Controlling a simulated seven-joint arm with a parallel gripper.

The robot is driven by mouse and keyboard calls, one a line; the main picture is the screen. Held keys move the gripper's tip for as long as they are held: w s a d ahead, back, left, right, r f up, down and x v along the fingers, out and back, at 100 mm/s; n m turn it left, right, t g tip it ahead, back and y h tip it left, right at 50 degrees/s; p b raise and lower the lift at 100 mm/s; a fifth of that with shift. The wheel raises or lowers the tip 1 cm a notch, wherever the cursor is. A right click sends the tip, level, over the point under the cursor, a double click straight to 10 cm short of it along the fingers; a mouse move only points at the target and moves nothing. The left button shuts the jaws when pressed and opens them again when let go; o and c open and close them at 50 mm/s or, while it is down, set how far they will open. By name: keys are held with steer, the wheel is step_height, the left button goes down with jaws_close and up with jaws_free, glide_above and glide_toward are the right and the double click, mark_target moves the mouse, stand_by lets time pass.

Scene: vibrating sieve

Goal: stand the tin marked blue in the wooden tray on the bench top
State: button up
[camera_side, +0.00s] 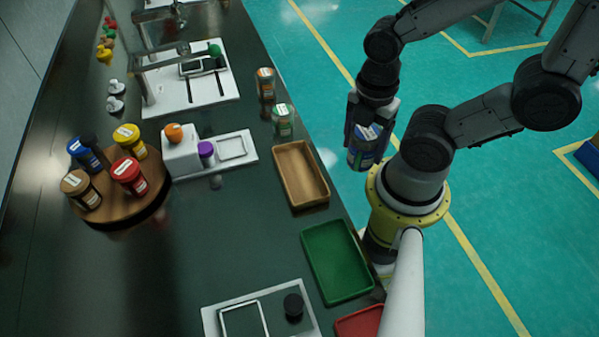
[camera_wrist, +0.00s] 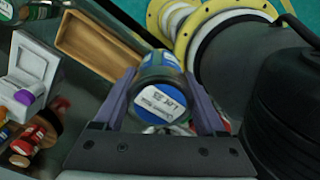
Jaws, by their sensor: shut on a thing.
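My gripper (camera_side: 370,124) is shut on a tin with blue on it and a white label (camera_side: 364,154). It holds the tin in the air, to the right of the bench edge and near my base. In the wrist view the tin (camera_wrist: 158,98) sits between the two fingers, label end toward the camera; the print is too small to read surely. The wooden tray (camera_side: 300,174) lies empty on the dark bench top, left of the held tin in the side view. It also shows in the wrist view (camera_wrist: 98,46), up and left of the tin.
A round wooden stand (camera_side: 121,205) holds several tins, one of them blue (camera_side: 83,153). A green tin (camera_side: 283,121) and an orange-topped tin (camera_side: 265,84) stand beyond the wooden tray. A green tray (camera_side: 336,262) and part of a red tray (camera_side: 360,322) lie on the near side.

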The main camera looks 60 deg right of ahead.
steer(key=w+f, duration=0.3)
steer(key=w, duration=0.1)
steer(key=w+f, duration=0.3)
steer(key=w, duration=0.2)
steer(key=w+f, duration=0.3)
steer(key=w, duration=0.2)
steer(key=shift+d+f, duration=0.15)
steer(key=shift+f, duration=1.7)
steer(key=shift+f, duration=0.15)
steer(key=o, duration=1.6)
